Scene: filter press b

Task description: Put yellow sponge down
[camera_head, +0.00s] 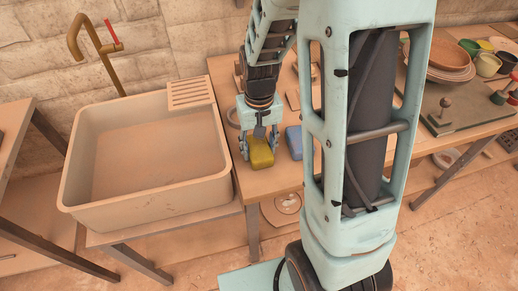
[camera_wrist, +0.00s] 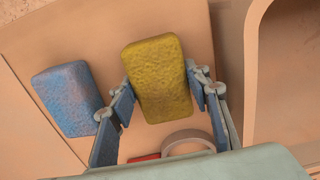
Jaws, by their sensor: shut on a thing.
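The yellow sponge (camera_head: 261,151) is at the left end of the wooden table (camera_head: 276,182), beside the sink. In the wrist view the yellow sponge (camera_wrist: 158,80) lies between the two fingers of my gripper (camera_wrist: 162,92). In the head view my gripper (camera_head: 257,147) points down and is shut on the sponge. Whether the sponge touches the tabletop or hangs just above it, I cannot tell. A blue sponge (camera_wrist: 67,98) lies on the table beside it, and shows to its right in the head view (camera_head: 294,142).
The beige sink (camera_head: 150,146) with a brass tap (camera_head: 92,45) stands left of the table. A pale ring (camera_wrist: 188,141) and a red item (camera_wrist: 144,157) lie near my gripper. Bowls (camera_head: 449,55) and a dark board (camera_head: 465,110) are farther right. Bare tabletop shows around the sponges.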

